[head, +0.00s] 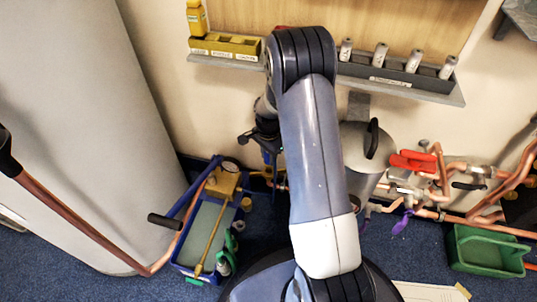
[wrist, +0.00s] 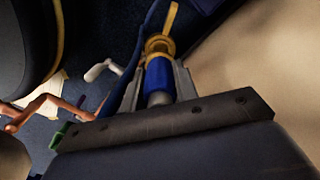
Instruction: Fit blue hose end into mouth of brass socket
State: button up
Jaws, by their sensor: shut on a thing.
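My gripper (wrist: 157,76) is shut on the blue hose end (wrist: 158,73), which sits between its two grey fingers in the wrist view. The ring of a brass socket (wrist: 158,43) shows just beyond the fingertips, in line with the blue hose end. The blue end reaches up to the ring; whether it is inside the mouth, I cannot tell. In the head view, my gripper (head: 263,140) points down near the wall, partly hidden by my arm, with a bit of blue (head: 266,157) below it.
A blue crate (head: 207,235) with tools stands on the floor to the left, beside a large grey cylinder (head: 85,130). Copper pipes with a red valve handle (head: 412,161) run to the right. A green crate (head: 487,250) stands at far right. A shelf rail (head: 400,85) crosses the wall above.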

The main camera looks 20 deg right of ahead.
jog(key=shift+r+p, duration=0.25)
jog(key=shift+p, duration=1)
jog(key=shift+f+b, duration=1.05)
jog(key=shift+f, duration=0.6)
jog(key=shift+f+b, duration=0.55)
jog(key=shift+f, duration=0.2)
jog(key=o, duration=1.1)
jog(key=shift+o, duration=0.2)
notch_tip(320, 180, up, 5)
jog(key=p, duration=0.3)
jog(key=shift+f, duration=0.15)
jog(key=shift+f+b, duration=0.4)
jog(key=shift+b, duration=1)
